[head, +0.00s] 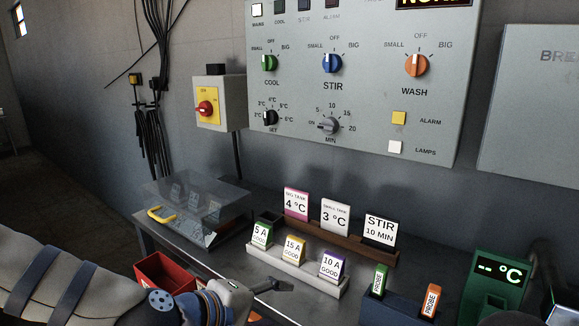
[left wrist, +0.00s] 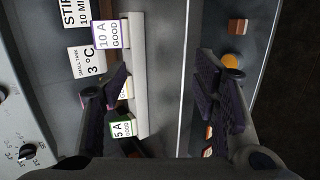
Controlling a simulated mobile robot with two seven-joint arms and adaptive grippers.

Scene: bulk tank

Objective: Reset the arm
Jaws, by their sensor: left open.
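My left arm comes in from the lower left in the head view. Its gripper (head: 283,286) is over the bench, in front of the pale fuse rack (head: 318,281). In the left wrist view the gripper (left wrist: 162,70) is open, with its two dark ribbed fingers wide apart. Nothing is between them in its grip. The rack's 10 A (left wrist: 108,35) and 5 A (left wrist: 122,129) blocks show near the left finger, and the 15 A block is partly hidden by it. My right gripper is not in view.
Tank and stir cards stand on a brown rack (head: 345,242) behind. A clear-lidded box (head: 200,205) and a red bin (head: 163,272) are left. Green and orange probe blocks and a green display (head: 497,283) are right. The control panel (head: 360,90) is on the wall.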

